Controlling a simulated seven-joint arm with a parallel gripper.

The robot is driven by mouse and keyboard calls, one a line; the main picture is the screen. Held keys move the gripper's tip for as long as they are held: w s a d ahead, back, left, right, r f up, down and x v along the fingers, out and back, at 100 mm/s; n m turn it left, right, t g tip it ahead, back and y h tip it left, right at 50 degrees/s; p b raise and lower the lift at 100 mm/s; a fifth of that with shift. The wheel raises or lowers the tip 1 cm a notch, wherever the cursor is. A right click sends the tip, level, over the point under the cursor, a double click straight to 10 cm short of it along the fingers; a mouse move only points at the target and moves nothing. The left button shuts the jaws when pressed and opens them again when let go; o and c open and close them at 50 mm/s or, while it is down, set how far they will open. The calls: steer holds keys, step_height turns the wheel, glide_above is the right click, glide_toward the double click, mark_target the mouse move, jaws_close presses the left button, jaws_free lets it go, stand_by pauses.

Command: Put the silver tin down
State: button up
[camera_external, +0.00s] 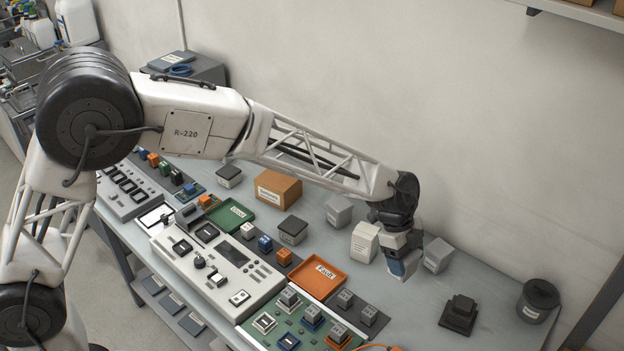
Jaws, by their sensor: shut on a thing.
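My gripper (404,268) is at the right of the bench, below the dark wrist, pointing down over the bench top. It is shut on the silver tin, which is mostly hidden by the fingers, so its outline is unclear. I cannot tell whether the tin touches the bench. A white labelled box (365,242) is just left of my gripper, and a light grey box (437,255) is just right of it.
The orange Fault tray (342,277) is left of my gripper, with a green tray (249,213) farther left. A dark block (460,312) and a dark labelled canister (538,300) stand to the right. Bare grey bench (410,312) lies in front of my gripper.

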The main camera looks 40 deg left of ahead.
steer(key=r, duration=0.6)
steer(key=shift+w+a, duration=0.1)
steer(key=shift+a, duration=0.2)
steer(key=w+a+n+t, duration=0.1)
steer(key=w+a+n, duration=0.1)
steer(key=a, duration=2.1)
steer(key=s+a+n+t, duration=0.15)
steer(key=s+a, duration=0.25)
steer(key=a, duration=0.8)
steer(key=s+a+n, duration=0.2)
steer(key=s+a, duration=0.1)
steer(key=a, duration=0.9)
steer(key=shift+g+y, duration=0.25)
steer(key=shift+y, duration=0.05)
steer(key=shift+s+a+f, duration=0.1)
steer(key=shift+a+f, duration=0.1)
steer(key=shift+f, duration=1.05)
steer(key=shift+s+a+f, duration=0.1)
steer(key=shift+a+f, duration=0.1)
steer(key=shift+f, duration=1.05)
steer(key=shift+w, duration=0.1)
glide_above(280, 178)
steer(key=shift+f, duration=0.7)
steer(key=shift+f, duration=0.1)
steer(key=shift+f, duration=1.7)
